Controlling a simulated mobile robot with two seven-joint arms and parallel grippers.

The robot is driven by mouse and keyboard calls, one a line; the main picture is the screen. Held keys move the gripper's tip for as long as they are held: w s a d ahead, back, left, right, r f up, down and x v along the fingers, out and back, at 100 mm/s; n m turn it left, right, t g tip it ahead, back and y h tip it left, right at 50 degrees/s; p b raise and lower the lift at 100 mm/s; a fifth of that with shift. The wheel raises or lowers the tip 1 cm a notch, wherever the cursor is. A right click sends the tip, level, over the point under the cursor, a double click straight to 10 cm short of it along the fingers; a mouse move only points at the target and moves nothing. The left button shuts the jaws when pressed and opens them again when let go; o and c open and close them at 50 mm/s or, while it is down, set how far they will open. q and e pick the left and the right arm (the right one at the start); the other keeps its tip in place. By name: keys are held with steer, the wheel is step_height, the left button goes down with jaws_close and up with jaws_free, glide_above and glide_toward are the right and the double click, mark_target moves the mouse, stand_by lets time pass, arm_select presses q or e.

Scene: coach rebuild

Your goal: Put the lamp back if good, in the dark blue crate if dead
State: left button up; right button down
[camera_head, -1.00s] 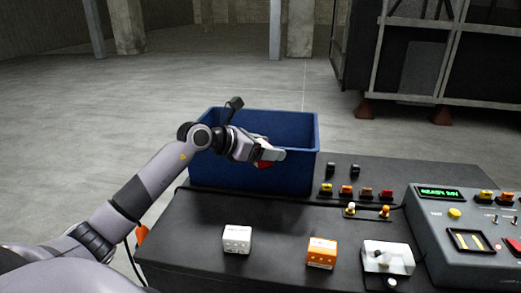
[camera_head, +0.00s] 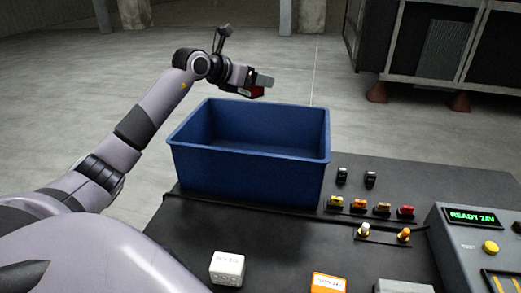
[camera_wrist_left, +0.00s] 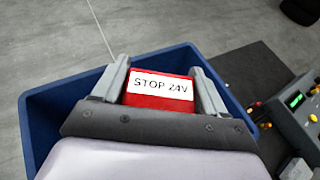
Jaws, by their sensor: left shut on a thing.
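My left gripper (camera_head: 262,85) is shut on a red lamp block (camera_head: 256,92). In the left wrist view the red block (camera_wrist_left: 160,97) sits between both fingers (camera_wrist_left: 163,88), with a white label reading STOP 24V. The dark blue crate (camera_head: 245,165) stands open on the left part of the dark bench, below the gripper in the head view. The gripper appears above the crate's far rim; the crate's wall (camera_wrist_left: 42,110) surrounds the gripper in the wrist view. I see nothing inside the crate, but its floor is mostly hidden. My right gripper is not in view.
A grey test box (camera_head: 455,245) at the right shows READY 24V. Small coloured lamps (camera_head: 359,204) and two black parts (camera_head: 342,175) stand right of the crate. A white box (camera_head: 228,268) and an orange box (camera_head: 328,284) sit at the front.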

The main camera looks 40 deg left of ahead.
arm_select(q)
steer(key=shift+s+f+b, duration=0.1)
steer(key=shift+f+b, duration=2.1)
steer(key=shift+f, duration=0.75)
steer(key=o, duration=1.2)
steer(key=shift+c, duration=0.2)
steer(key=shift+s+r, duration=0.15)
steer(key=shift+s, duration=0.45)
steer(key=shift+b+v, duration=1.15)
steer(key=shift+v, duration=1.85)
